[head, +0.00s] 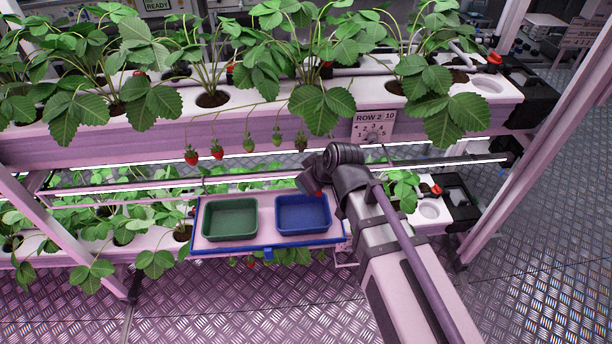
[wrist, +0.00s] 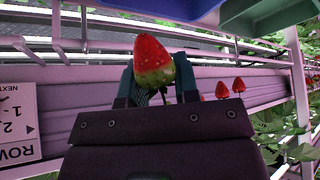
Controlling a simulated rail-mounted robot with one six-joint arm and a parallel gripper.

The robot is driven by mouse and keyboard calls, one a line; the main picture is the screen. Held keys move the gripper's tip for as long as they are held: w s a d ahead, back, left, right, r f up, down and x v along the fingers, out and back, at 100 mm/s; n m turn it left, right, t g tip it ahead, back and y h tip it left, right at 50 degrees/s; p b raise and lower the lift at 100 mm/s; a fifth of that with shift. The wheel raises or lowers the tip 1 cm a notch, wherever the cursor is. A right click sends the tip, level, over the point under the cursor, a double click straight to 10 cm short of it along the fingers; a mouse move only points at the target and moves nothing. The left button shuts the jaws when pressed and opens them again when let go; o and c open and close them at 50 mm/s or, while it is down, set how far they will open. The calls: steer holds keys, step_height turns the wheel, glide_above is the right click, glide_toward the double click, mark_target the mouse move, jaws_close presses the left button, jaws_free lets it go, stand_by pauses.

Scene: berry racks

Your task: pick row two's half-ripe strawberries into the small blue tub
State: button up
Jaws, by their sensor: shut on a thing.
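My gripper (wrist: 158,88) is shut on a strawberry (wrist: 154,58), red over most of its body and pale green towards the stem end. In the head view my gripper (head: 313,188) is above the right back part of the small blue tub (head: 303,228), and the held berry is mostly hidden. The tub looks empty; its underside or wall (wrist: 170,8) shows at the top of the wrist view. Two red strawberries (head: 191,157) (head: 217,152) and several small green ones (head: 249,145) hang below the row 2 gutter (head: 150,143).
A green tub (head: 230,234) stands left of the blue one on the same blue-edged tray (head: 268,249); it looks empty. The ROW 2 sign (head: 374,128) is on the gutter. Rails (head: 250,173) run between the gutters, and leafy plants (head: 130,225) fill the lower gutter.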

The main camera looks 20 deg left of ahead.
step_height(320, 180, down, 6)
steer(key=b, duration=0.5)
steer(key=shift+a+b, duration=0.1)
steer(key=shift+b, duration=0.3)
steer(key=o, duration=1.5)
steer(key=shift+r, duration=0.15)
step_height(320, 180, up, 7)
steer(key=p, duration=0.7)
